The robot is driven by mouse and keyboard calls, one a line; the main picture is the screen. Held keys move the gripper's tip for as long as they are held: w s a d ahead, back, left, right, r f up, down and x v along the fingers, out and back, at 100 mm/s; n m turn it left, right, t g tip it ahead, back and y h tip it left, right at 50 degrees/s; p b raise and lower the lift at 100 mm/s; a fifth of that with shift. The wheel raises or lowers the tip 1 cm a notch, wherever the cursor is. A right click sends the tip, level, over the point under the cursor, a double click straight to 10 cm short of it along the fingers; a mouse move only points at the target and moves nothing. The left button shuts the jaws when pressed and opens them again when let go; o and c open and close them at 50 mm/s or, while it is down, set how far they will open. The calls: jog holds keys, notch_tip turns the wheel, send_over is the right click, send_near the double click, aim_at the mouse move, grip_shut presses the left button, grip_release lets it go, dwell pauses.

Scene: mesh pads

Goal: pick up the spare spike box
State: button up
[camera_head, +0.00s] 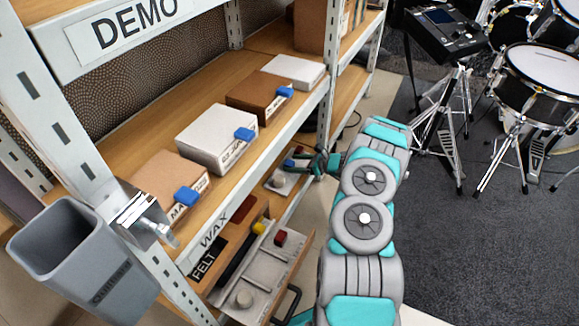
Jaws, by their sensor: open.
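I cannot tell by label which box is the spare spike box. Several boxes stand in a row on the upper wooden shelf. Nearest is a brown box (163,176) with a blue tab and a partly readable label. Behind it are a white box (213,132) with a blue tab, a brown box (257,92) with a blue tab, and a flat white box (296,69). My gripper (317,160) is open, small in view beside the shelf's front edge, right of the boxes. It is apart from them, and nothing shows between its fingers.
A grey bin (78,258) is clamped to the near-left shelf post. An open drawer (262,272) holding small parts sticks out below the shelf's "WAX" and "FELT" labels. A drum kit (540,80) and stands occupy the upper right.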

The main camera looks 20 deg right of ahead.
grip_shut()
dwell(0.5)
jog(key=shift+r, duration=0.1)
